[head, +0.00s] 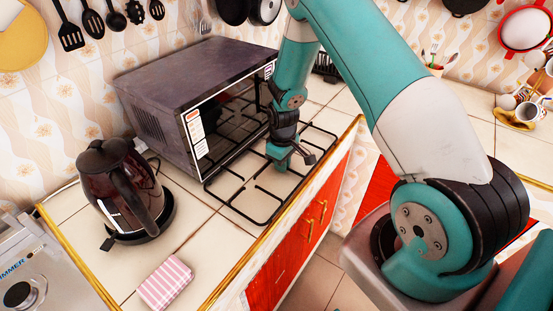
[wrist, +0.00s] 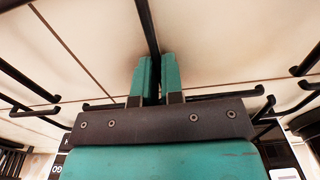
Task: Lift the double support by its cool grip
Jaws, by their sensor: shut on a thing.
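The double support (head: 234,206) is a black wire grate with two burner openings, spread over the cream tiled counter in front of the microwave. My gripper (head: 278,163) points down at the middle of it in the head view. In the wrist view my teal fingers (wrist: 154,75) are closed around a thin black bar (wrist: 148,28) of the grate, which runs away between them. Other bars with bent ends reach out to both sides. The grate looks roughly level; I cannot tell whether its feet touch the tiles. The gripped spot is partly hidden by the fingers.
A dark microwave (head: 195,90) stands close behind the grate. A kettle (head: 120,185) stands on the left, and a pink striped sponge (head: 165,283) lies at the front. The gilded counter edge (head: 230,275) runs along the front, above red cabinet doors (head: 305,235). Utensils hang on the wall.

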